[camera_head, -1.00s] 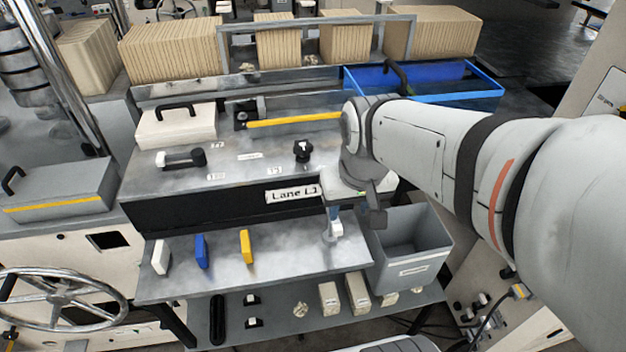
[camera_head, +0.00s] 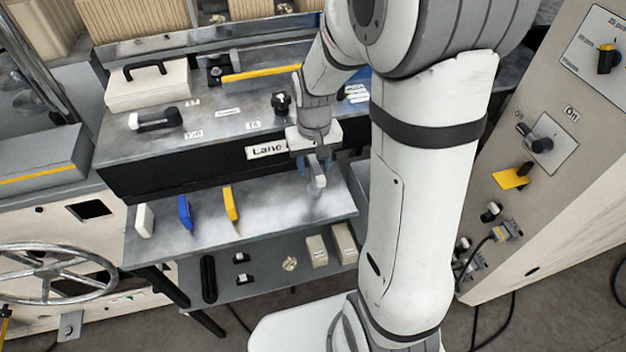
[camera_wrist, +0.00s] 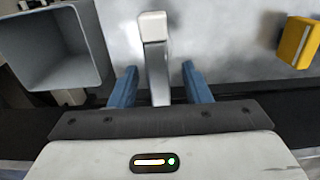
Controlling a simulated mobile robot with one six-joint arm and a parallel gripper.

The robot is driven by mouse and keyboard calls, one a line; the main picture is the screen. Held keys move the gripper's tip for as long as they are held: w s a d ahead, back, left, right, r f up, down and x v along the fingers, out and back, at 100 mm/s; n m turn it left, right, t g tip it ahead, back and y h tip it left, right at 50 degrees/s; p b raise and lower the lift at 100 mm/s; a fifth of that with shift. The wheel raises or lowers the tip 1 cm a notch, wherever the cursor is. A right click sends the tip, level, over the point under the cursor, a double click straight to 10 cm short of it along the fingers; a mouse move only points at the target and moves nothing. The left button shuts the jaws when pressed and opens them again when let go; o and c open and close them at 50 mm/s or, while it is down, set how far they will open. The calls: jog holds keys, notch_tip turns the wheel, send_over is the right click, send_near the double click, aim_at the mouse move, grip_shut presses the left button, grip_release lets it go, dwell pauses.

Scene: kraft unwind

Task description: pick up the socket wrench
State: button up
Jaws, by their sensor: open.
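A grey bar with a pale block-shaped end, which I take to be the socket wrench (camera_wrist: 154,58), is on the metal ledge (camera_head: 270,212). Its pale end also shows in the head view (camera_head: 320,182), just below my gripper. My gripper (camera_wrist: 160,86) is open. Its two blue fingers stand on either side of the bar, with a gap showing on both sides. The bar's near end is hidden by the gripper body. In the head view the gripper (camera_head: 314,168) is over the right part of the ledge.
A yellow block (camera_head: 231,205), a blue block (camera_head: 185,212) and a white block (camera_head: 145,221) stand to the left on the ledge. A grey bin (camera_wrist: 55,50) is beside the ledge. The black-fronted "Lane" housing (camera_head: 190,178) rises behind. Blocks (camera_head: 316,251) lie on a lower shelf.

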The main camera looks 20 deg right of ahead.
jog(key=shift+f, duration=1.4)
jog(key=shift+c, duration=0.4)
grip_shut()
